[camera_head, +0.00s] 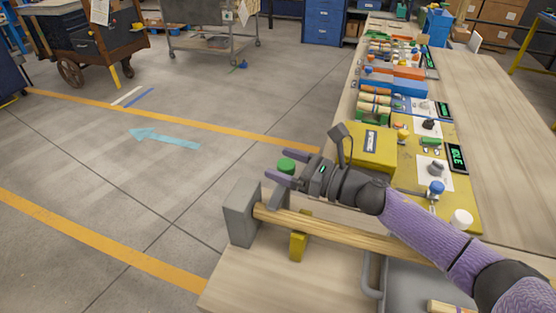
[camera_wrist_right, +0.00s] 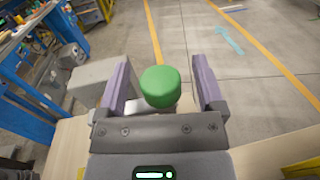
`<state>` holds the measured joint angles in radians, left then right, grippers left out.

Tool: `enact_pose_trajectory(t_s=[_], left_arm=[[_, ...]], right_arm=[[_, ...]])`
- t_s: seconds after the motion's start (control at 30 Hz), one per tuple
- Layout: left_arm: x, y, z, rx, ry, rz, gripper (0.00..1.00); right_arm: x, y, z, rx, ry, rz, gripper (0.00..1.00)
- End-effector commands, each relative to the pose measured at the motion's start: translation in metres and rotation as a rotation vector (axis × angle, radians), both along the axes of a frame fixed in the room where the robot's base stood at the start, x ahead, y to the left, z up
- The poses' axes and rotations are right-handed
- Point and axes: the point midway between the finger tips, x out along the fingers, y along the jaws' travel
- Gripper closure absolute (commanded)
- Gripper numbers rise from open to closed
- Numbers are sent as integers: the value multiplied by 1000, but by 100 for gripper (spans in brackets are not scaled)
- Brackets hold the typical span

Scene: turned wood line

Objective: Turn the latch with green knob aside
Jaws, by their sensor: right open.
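In the right wrist view the green knob (camera_wrist_right: 159,87) stands between the spread fingers of my right gripper (camera_wrist_right: 162,80), with a visible gap to each finger. Below the knob a pale stem shows; the rest of the latch is mostly hidden by the gripper. My left gripper is not in view.
A yellow box (camera_head: 372,146) stands close behind the wrist. The bench continues right with knobs and small displays. Open floor lies to the left.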

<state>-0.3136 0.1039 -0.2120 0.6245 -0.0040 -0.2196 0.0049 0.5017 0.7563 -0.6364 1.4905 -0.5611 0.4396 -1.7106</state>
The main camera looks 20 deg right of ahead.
Motion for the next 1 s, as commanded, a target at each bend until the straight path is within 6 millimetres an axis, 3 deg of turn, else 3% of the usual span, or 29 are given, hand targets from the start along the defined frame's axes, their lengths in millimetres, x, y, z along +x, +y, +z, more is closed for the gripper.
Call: enact_pose_trajectory(t_s=[0.4, 0.47, 0.8, 0.83, 1.0], left_arm=[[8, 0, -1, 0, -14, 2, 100], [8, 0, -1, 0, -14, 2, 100], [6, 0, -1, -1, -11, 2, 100], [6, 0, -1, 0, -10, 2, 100], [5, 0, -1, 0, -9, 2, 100]], right_arm=[[11, 12, 0, 1, 2, 0, 13], [11, 12, 0, 1, 2, 0, 24], [11, 12, -1, 2, 2, -1, 96], [11, 12, -1, 2, 2, -1, 100], [11, 12, -1, 2, 2, -1, 100]])
